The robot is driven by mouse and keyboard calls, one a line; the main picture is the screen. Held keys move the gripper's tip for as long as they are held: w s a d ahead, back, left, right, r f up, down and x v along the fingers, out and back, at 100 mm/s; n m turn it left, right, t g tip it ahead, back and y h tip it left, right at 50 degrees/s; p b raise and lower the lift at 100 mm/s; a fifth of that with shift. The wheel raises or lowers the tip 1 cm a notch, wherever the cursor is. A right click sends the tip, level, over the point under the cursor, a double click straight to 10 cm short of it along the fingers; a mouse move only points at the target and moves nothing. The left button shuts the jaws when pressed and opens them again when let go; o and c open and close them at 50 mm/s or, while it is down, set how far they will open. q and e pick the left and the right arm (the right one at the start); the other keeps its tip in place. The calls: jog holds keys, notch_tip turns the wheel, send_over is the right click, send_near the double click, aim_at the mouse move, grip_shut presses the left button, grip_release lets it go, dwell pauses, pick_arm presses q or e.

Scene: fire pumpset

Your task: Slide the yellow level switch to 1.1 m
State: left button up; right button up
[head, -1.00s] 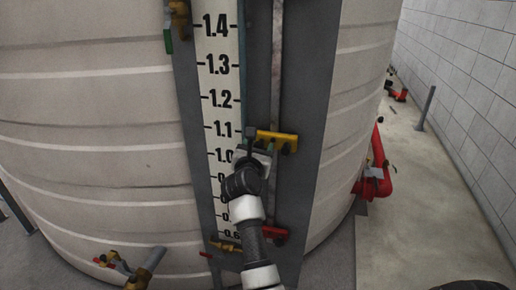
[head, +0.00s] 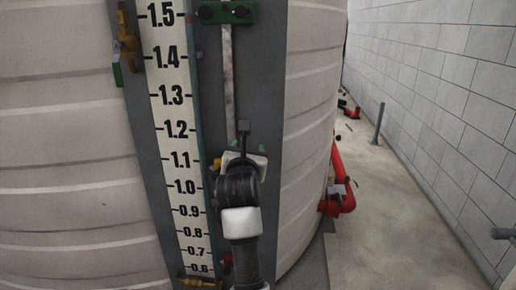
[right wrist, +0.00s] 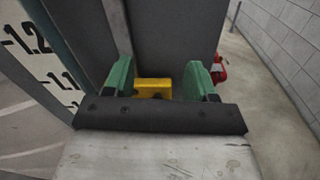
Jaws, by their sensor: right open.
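The yellow level switch (head: 217,164) sits on the vertical rail right of the white scale (head: 172,97). In the head view only its left end shows, about level with or slightly below the 1.1 mark. My right gripper (head: 248,147) is in front of the rail and hides the rest of the switch. In the right wrist view, the yellow switch (right wrist: 153,87) shows between the two green fingers of my right gripper (right wrist: 159,80), which are open with gaps on both sides. I cannot tell how deep the switch lies between them. My left gripper is not in view.
A green switch (head: 226,12) is at the top of the rail and a red one (head: 227,259) is lower down. A brass valve (head: 127,40) is left of the scale.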

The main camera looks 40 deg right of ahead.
jog(key=shift+s+d+r, duration=0.35)
jog(key=shift+s+r, duration=0.1)
jog(key=shift+s, duration=0.15)
jog(key=shift+s+d+r, duration=0.3)
jog(key=shift+s+r, duration=0.1)
jog(key=shift+s, duration=0.2)
